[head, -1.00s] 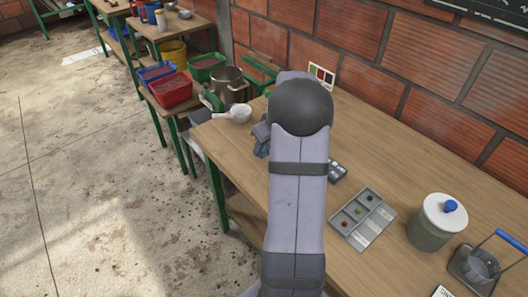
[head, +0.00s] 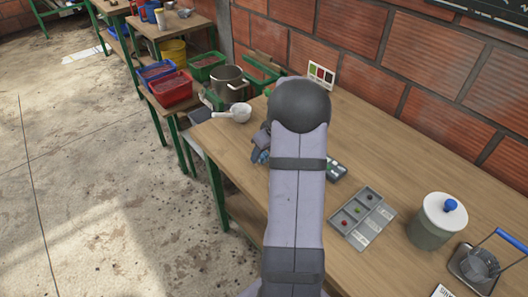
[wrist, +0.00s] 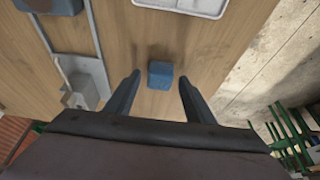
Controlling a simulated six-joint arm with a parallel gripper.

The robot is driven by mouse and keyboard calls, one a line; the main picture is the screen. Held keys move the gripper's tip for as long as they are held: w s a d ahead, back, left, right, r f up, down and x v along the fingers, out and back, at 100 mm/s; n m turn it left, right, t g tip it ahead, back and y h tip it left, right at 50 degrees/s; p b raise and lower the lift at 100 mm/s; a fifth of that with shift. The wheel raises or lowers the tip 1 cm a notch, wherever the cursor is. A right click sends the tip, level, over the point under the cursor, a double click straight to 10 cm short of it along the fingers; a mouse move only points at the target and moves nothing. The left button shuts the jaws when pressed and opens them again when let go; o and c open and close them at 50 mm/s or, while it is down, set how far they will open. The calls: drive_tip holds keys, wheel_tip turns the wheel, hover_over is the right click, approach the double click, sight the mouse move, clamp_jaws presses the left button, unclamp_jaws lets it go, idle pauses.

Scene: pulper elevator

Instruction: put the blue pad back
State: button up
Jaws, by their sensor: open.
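The blue pad (wrist: 160,75) is a small block lying on the wooden table in the wrist view. My gripper (wrist: 160,82) is open, with one finger on each side of the pad and a gap to both. I cannot tell how far above the table the fingertips are. In the head view my gripper (head: 261,146) shows only partly at the left of my arm, which hides much of the table there.
A grey compartment tray (head: 375,228), a lidded pot (head: 430,235) and a blue-handled container (head: 475,265) stand at the right. A grey device (wrist: 84,86) with a cable shows in the wrist view.

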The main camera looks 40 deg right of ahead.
drive_tip(key=shift+r, duration=0.15)
drive_tip(key=shift+s+r, duration=0.1)
drive_tip(key=shift+r, duration=0.1)
drive_tip(key=v, duration=1.1)
drive_tip(key=shift+r+b, duration=0.3)
drive_tip(key=shift+b, duration=0.15)
drive_tip(key=shift+s, duration=0.1)
drive_tip(key=s+a+f+g, duration=0.1)
drive_tip(key=s+a+f, duration=0.15)
drive_tip(key=a, duration=0.75)
drive_tip(key=s+a+f+g, duration=0.2)
drive_tip(key=a+f, duration=0.1)
drive_tip(key=a, duration=0.7)
drive_tip(key=s+a+f+g, duration=0.1)
drive_tip(key=s+a+f, duration=0.3)
drive_tip(key=s+a, duration=0.6)
drive_tip(key=shift+s+g, duration=0.3)
drive_tip(key=shift+s, duration=0.25)
